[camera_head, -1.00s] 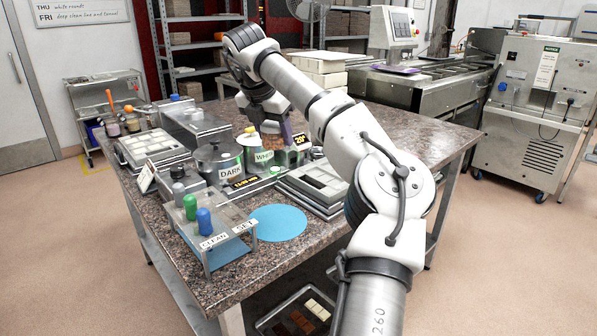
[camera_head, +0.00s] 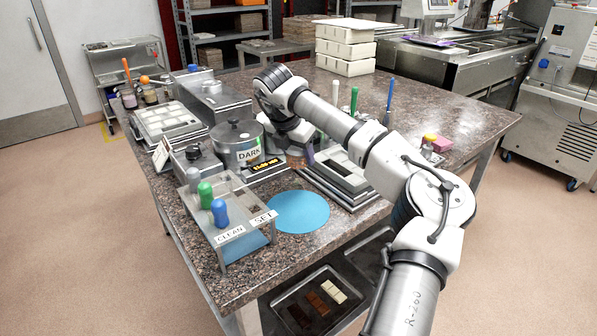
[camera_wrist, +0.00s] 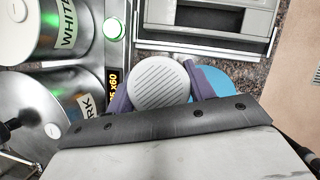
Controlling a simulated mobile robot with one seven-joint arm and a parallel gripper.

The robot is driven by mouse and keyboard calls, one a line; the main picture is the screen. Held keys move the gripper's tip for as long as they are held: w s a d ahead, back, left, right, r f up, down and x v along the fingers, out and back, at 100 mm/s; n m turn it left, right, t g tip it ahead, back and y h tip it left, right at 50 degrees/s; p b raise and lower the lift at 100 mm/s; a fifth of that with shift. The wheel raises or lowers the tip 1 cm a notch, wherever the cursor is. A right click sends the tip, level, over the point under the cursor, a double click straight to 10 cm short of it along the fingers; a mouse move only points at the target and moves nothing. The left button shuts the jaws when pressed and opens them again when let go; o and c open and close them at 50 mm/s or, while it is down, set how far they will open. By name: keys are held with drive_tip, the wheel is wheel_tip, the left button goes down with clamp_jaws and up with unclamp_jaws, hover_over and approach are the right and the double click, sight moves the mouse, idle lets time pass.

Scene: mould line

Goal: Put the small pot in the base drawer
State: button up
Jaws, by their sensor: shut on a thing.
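A round pale disc with slanted ribs (camera_wrist: 160,84), seen from above, sits between the purple fingers of my gripper (camera_wrist: 161,92) in the wrist view. It appears to be the top of the small pot; its sides are hidden. In the head view my gripper (camera_head: 307,157) is low over the worktop, between the DARK pot and the stacked moulds, behind the blue mat; the thing in it is barely visible there. I cannot pick out the base drawer in either view.
The DARK pot (camera_head: 238,143) stands left of my gripper; the WHITE pot (camera_wrist: 55,30) shows in the wrist view. Stacked moulds (camera_head: 333,181) lie to the right. A blue round mat (camera_head: 298,211) is bare. A CLEAN/SET rack (camera_head: 240,242) stands at the front corner.

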sight(301, 183)
drive_tip(key=shift+f+p, duration=0.6)
drive_tip(key=shift+f, duration=2.8)
drive_tip(key=shift+f, duration=0.2)
drive_tip(key=o, duration=1.1)
drive_tip(key=shift+o, duration=0.2)
drive_tip(key=shift+r, duration=0.15)
